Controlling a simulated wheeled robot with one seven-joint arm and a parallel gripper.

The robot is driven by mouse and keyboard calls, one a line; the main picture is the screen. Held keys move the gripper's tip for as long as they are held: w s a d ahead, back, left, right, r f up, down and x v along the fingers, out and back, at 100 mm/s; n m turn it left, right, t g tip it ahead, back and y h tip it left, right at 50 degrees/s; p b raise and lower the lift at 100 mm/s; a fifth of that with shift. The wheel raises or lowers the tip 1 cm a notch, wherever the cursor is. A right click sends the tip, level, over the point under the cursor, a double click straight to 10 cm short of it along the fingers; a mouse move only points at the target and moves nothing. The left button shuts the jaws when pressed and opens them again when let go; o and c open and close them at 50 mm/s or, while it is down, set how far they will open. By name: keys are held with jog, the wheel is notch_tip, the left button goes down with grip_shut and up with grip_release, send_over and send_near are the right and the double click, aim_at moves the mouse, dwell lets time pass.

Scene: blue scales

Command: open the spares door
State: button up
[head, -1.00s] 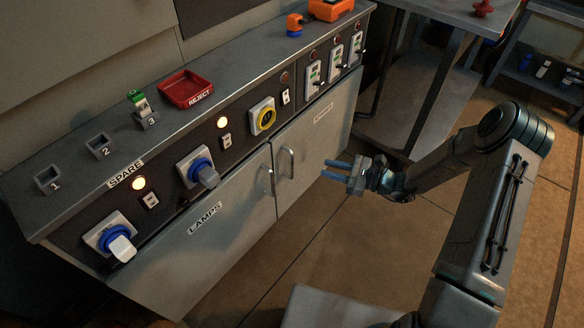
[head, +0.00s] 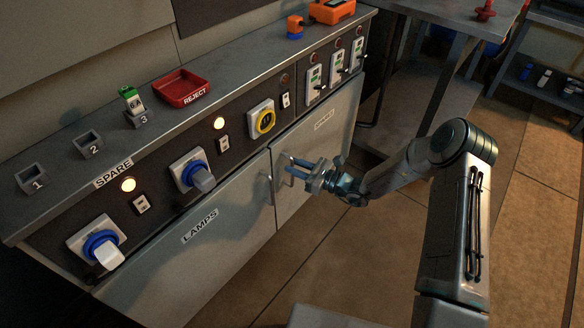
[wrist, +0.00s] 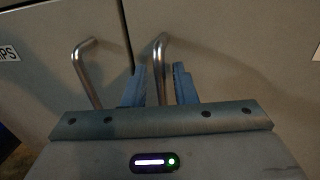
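The spares door (head: 291,201) is the right-hand grey cabinet door, shut, with a small, hard-to-read label near its top. It also shows in the wrist view (wrist: 225,45). Its upright metal bar handle (wrist: 161,60) stands near the door's left edge. My gripper (head: 294,167) is at this handle and partly hides it in the head view. In the wrist view its blue fingers (wrist: 160,86) stand apart, one on each side of the bar, with gaps visible, so it is open around the handle and not clamped.
The lamps door (head: 225,235), with its own bar handle (head: 265,187), is shut just left. Above are switches, blue plugs and a worktop with a red reject tray (head: 181,87). A metal table (head: 460,14) stands at back right. The floor before the cabinet is clear.

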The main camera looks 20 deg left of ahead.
jog(key=shift+w+a, duration=0.15)
jog(key=shift+a, duration=0.6)
